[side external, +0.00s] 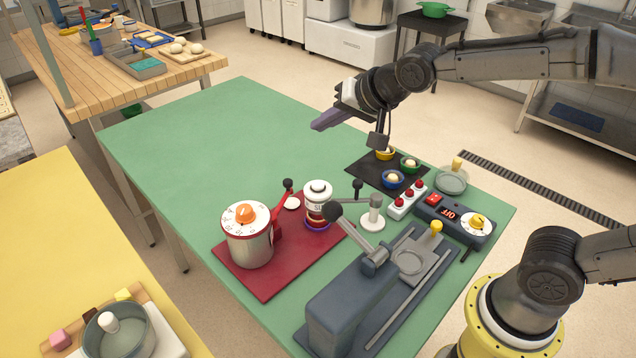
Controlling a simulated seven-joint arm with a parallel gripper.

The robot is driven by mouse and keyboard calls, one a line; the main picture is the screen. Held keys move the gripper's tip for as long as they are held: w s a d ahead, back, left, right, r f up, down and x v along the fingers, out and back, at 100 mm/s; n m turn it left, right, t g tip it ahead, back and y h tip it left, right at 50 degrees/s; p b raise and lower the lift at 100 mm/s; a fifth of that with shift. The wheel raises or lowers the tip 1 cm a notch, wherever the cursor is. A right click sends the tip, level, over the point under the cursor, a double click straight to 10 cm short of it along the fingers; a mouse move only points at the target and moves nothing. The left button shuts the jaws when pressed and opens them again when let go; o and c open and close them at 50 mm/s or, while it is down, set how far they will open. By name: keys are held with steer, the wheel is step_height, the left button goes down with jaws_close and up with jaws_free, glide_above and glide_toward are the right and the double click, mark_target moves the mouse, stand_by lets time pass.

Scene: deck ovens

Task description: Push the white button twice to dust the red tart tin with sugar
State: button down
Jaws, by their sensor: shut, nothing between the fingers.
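My gripper (320,124) is shut and empty, with purplish fingers. It hangs in the air over the back right part of the green table, apart from everything on it. A small white round disc (291,203), which looks like the white button, lies on the red board (262,285) beside a red lever. Yellow (385,154), green (410,164) and blue (392,180) tins stand on the dark tray (366,168).
A metal canister with an orange knob (248,240) stands on the red board. A grey press with a black-knobbed lever (355,300) is in front. A white box with red buttons (407,201) and a control box (450,215) stand right. The green table's left part is clear.

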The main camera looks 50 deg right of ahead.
mark_target(322, 188)
steer(key=shift+a+f, duration=0.2)
steer(key=shift+f, duration=0.35)
steer(key=shift+a+f, duration=0.15)
steer(key=shift+f, duration=0.35)
steer(key=shift+f, duration=0.1)
steer(key=shift+f, duration=4.3)
steer(key=shift+f, duration=0.1)
steer(key=shift+f, duration=0.3)
steer(key=shift+s+f, duration=0.1)
steer(key=shift+f, duration=0.45)
steer(key=shift+r, duration=0.9)
